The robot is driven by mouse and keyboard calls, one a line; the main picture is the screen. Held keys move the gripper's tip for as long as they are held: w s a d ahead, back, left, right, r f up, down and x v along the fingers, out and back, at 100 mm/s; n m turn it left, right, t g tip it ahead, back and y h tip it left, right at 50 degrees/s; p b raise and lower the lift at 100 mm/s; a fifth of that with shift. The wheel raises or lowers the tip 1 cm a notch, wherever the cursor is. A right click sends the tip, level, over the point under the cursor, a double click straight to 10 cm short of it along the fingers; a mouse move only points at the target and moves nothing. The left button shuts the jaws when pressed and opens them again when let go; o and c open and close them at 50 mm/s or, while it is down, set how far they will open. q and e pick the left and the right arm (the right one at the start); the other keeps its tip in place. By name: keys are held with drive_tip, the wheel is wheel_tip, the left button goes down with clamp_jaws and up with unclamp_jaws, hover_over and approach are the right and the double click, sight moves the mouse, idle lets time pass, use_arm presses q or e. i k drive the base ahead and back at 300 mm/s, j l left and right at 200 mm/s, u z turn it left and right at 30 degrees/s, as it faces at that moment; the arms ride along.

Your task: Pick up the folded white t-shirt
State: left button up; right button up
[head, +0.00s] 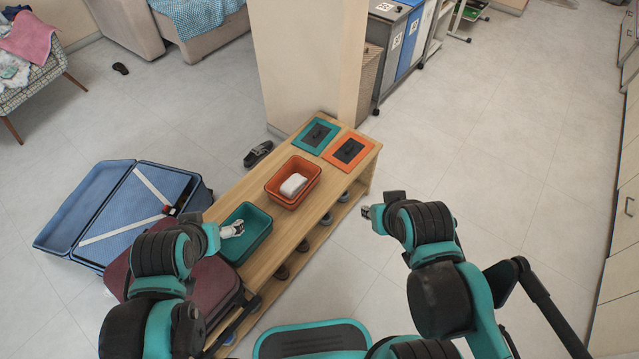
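A small folded white cloth (293,185), which looks like the white t-shirt, lies in the orange bin (273,186) on the wooden bench. My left gripper (237,229) is over the left part of the teal bin (258,243), nearer to me than the orange bin and apart from the cloth. My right gripper (367,212) is off the bench's right side, over the floor, also apart from the cloth. The fingers of both grippers are too small to tell whether they are open or shut.
The wooden bench (330,205) has shoes on a shelf beneath. Teal (316,136) and orange (349,152) flat panels lie at its far end, by a pillar (300,70). An open blue suitcase (100,215) and dark red case (205,285) are left. Floor at right is clear.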

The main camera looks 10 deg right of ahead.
sight(293, 186)
drive_tip(key=i+l+u, duration=0.4)
drive_tip(key=l, duration=0.2)
drive_tip(key=i+l+u, duration=0.15)
drive_tip(key=l, duration=0.2)
drive_tip(key=i+l+u, duration=0.2)
drive_tip(key=l, duration=0.2)
drive_tip(key=k+j, duration=0.05)
